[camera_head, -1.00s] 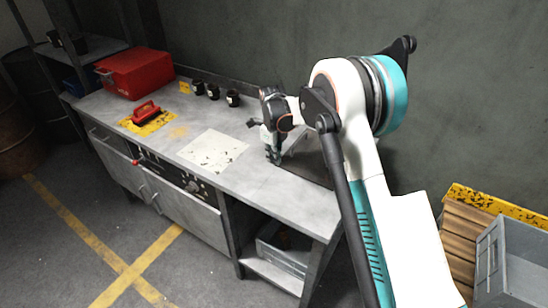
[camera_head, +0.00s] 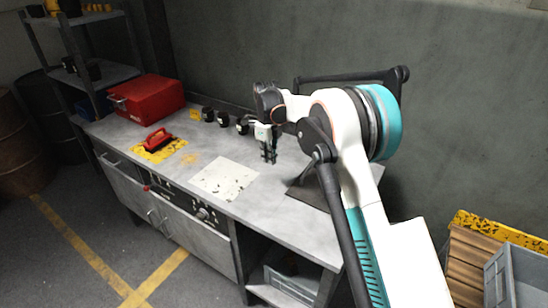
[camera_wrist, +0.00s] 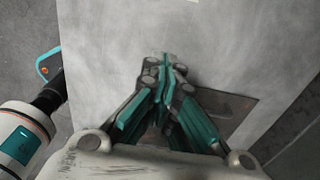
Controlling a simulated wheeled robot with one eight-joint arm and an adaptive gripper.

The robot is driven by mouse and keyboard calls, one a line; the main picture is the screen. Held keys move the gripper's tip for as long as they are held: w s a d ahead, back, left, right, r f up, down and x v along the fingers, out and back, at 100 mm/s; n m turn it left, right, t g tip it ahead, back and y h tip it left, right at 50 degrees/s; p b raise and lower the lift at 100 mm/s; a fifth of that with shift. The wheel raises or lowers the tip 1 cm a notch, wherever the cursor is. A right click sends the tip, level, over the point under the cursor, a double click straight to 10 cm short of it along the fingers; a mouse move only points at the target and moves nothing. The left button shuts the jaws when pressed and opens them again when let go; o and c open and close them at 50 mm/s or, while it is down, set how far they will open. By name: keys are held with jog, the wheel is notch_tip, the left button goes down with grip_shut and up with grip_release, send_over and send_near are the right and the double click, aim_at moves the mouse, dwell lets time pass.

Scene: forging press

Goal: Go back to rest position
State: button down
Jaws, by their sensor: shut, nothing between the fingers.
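My gripper (camera_head: 269,156) hangs over the grey workbench (camera_head: 275,205), to the right of the white speckled sheet, with its fingers pointing down. In the wrist view my gripper (camera_wrist: 167,65) has its teal and dark fingers drawn together with nothing between them. The bare bench top (camera_wrist: 105,50) lies below it in that view. A dark plate (camera_head: 311,193) lies on the bench to the right of my gripper, and it also shows in the wrist view (camera_wrist: 238,108), partly behind the fingers.
A red toolbox (camera_head: 147,98), a red-handled tool (camera_head: 157,138) on a yellow mat and several black cups (camera_head: 223,119) stand on the bench. The white sheet (camera_head: 224,179) lies mid-bench. A wall rises behind.

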jog(key=s+d+r+n+t+b, duration=0.1)
jog(key=s+d+r+n+t, duration=0.1)
jog(key=s+d+r+n, duration=0.6)
jog(key=s+d+r+n+t+b, duration=0.15)
jog(key=s+d+r+n, duration=0.25)
jog(key=s+r, duration=0.7)
jog(key=s+d+f+n+t, duration=0.2)
jog(key=s+n, duration=0.4)
jog(key=s, duration=0.6)
jog(key=s+d+f+n+t+b, duration=0.1)
jog(key=s+d+f+n, duration=0.3)
jog(key=s, duration=0.8)
jog(key=d+n+t, duration=0.1)
jog(key=n, duration=0.1)
jog(key=shift+s+d+n, duration=0.15)
jog(key=shift+s+n, duration=0.2)
jog(key=shift+n, duration=0.05)
